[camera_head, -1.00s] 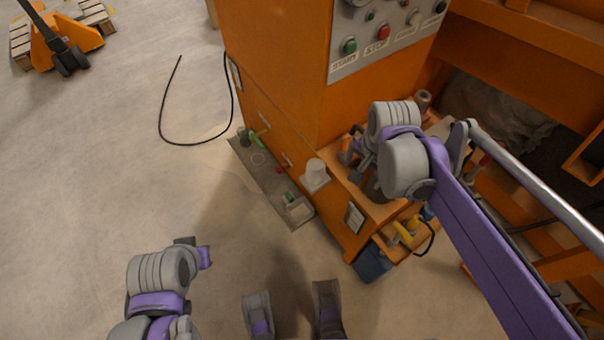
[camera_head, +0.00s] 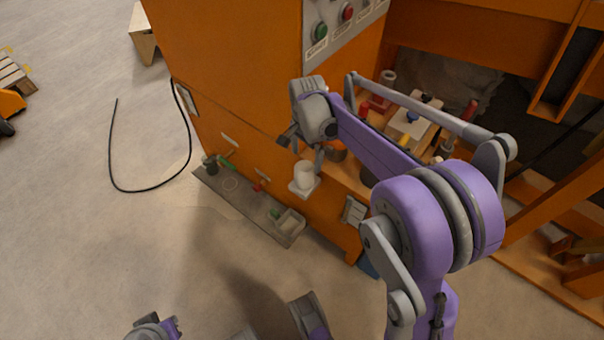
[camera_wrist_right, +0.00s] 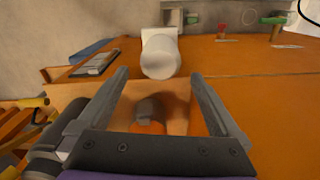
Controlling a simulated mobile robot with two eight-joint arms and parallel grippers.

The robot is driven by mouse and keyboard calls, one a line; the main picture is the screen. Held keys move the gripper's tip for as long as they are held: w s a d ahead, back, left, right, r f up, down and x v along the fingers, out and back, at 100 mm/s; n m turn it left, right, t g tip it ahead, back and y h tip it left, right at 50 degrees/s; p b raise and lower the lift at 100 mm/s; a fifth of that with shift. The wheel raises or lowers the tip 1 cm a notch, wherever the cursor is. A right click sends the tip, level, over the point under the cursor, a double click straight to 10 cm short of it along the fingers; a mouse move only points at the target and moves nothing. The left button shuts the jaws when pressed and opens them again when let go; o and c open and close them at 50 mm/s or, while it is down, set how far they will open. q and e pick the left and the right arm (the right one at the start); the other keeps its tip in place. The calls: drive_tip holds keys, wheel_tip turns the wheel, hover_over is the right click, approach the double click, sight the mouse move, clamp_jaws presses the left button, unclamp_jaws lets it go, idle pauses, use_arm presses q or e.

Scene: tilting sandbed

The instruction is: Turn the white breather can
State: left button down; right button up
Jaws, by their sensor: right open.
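The white breather can (camera_head: 304,173) is a short white cylinder on a small pale bracket on the orange cabinet's side. It also shows in the right wrist view (camera_wrist_right: 160,55), top centre, beyond my fingertips. My right gripper (camera_head: 302,150) is open, just above and beside the can in the head view. In the right wrist view my right gripper (camera_wrist_right: 160,78) has its two fingers wide apart with nothing held; the can appears ahead between their tips, seemingly not touched. Part of my left arm shows at the bottom left of the head view; its jaws are not clear.
The orange cabinet (camera_head: 230,75) carries a panel with green and red buttons (camera_head: 320,31). A grey tray (camera_head: 235,198) with small parts lies on the floor along the cabinet. A black cable (camera_head: 116,150) lies at left. The cabinet's ledge at right holds several tools and blocks.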

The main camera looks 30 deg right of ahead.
sight(305, 172)
wheel_tip(305, 172, down, 8)
drive_tip(key=shift+f+b, duration=0.2)
drive_tip(key=shift+b, duration=0.85)
drive_tip(key=c, duration=1.3)
drive_tip(key=shift+o, duration=0.2)
drive_tip(key=n+p, duration=0.1)
drive_tip(key=n, duration=0.3)
drive_tip(key=shift+w+r+n, duration=0.1)
drive_tip(key=shift+n, duration=0.2)
drive_tip(key=shift+a+n+p, duration=0.1)
drive_tip(key=shift+n+p, duration=0.5)
drive_tip(key=shift+n, duration=1.7)
